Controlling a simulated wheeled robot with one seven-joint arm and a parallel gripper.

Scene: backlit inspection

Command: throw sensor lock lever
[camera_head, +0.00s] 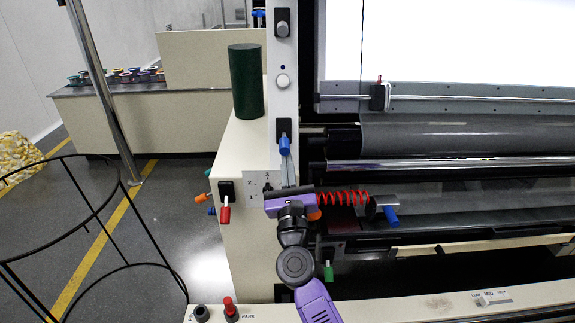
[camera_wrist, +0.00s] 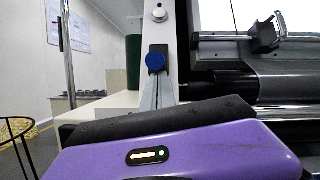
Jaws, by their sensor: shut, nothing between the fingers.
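A black sensor block (camera_head: 379,97) with a small red-tipped lever (camera_head: 379,79) on top rides a thin rail below the bright panel; the block also shows at the upper right of the wrist view (camera_wrist: 265,37). A blue-handled lever (camera_head: 284,145) hangs on the pale upright; its round blue end faces the wrist camera (camera_wrist: 155,62). No readable label tells which is the lock lever.
A red-handled lever (camera_head: 225,213) sticks out left of my gripper. A red coiled cord (camera_head: 343,198) and a blue handle (camera_head: 391,215) are to its right, before the rollers. A green cylinder (camera_head: 246,82) stands on the cabinet. A black wire hoop stand (camera_head: 90,215) is on the left floor.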

